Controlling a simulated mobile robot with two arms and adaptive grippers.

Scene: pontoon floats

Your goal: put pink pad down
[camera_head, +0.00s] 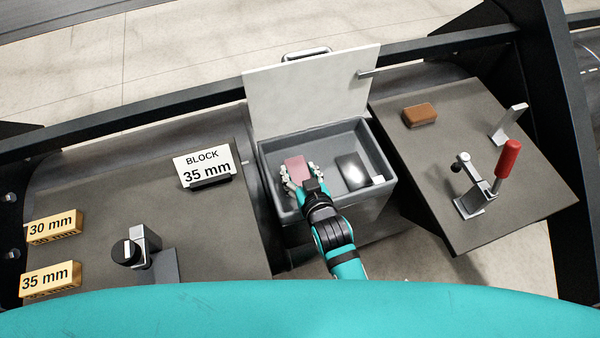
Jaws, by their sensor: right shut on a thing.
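A pink pad (297,168) is in my right gripper (299,178), which is shut on it. The gripper and pad are over or inside the left part of a grey open bin (265,187); I cannot tell whether the pad touches the bin's floor. The bin's pale lid (310,88) stands raised at the back. My left gripper is not in view.
A dark glossy block (352,171) lies in the bin's right part. The right panel holds a brown block (420,115) and a red-handled clamp (506,162). The left panel holds a "BLOCK 35 mm" sign (204,165), two gold blocks (52,228) and a metal fixture (146,247).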

